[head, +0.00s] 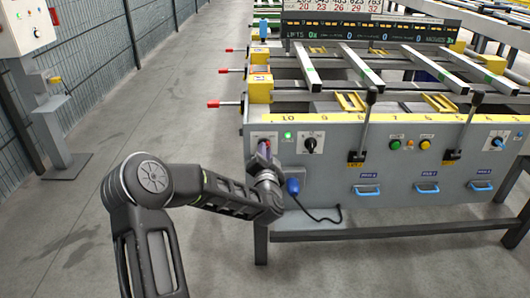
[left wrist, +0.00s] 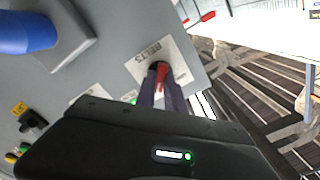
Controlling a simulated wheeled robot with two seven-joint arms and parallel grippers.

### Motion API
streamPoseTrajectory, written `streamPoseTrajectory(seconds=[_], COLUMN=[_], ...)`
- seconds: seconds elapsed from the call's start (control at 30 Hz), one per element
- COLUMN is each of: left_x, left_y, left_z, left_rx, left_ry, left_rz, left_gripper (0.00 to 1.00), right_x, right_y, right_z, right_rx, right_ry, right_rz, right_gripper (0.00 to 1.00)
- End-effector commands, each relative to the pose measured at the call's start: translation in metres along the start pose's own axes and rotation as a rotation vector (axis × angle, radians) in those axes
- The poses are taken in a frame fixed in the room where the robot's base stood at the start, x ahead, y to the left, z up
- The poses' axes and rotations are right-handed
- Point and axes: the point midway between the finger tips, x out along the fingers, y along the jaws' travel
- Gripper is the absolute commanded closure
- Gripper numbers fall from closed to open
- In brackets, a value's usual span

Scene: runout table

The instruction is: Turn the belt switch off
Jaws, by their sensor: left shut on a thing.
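The belt switch is a red knob on a black base. It sits on a light plate lettered "BELTS" (left wrist: 146,57) on the table's grey front panel. In the left wrist view its red handle (left wrist: 162,73) shows between the fingers of my left gripper (left wrist: 160,92). The gripper is shut on it. In the head view my left gripper (head: 264,151) is against the left end of the panel and hides most of the switch. A green lamp (head: 287,135) beside it is lit. My right gripper is not in view.
To the right on the panel are a black rotary knob (head: 310,145), a green button (head: 395,144) and black levers (head: 364,125). Red-tipped rods (head: 213,103) stick out at the left.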

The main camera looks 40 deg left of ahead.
Motion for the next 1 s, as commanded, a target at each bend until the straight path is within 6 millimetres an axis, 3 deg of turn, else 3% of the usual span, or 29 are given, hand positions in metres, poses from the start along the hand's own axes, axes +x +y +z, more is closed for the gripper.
streamPoseTrajectory(seconds=[0.67,1.0], left_x=[0.0,0.0], left_y=[0.001,0.001], left_z=[-0.001,-0.001], left_rx=[-0.023,-0.181], left_ry=[0.002,0.004], left_rz=[0.001,0.0], left_gripper=[1.0,1.0], right_x=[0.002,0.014], right_y=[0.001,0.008], right_z=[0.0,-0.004], right_rx=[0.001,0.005], right_ry=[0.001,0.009], right_rz=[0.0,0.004], right_gripper=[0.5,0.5])
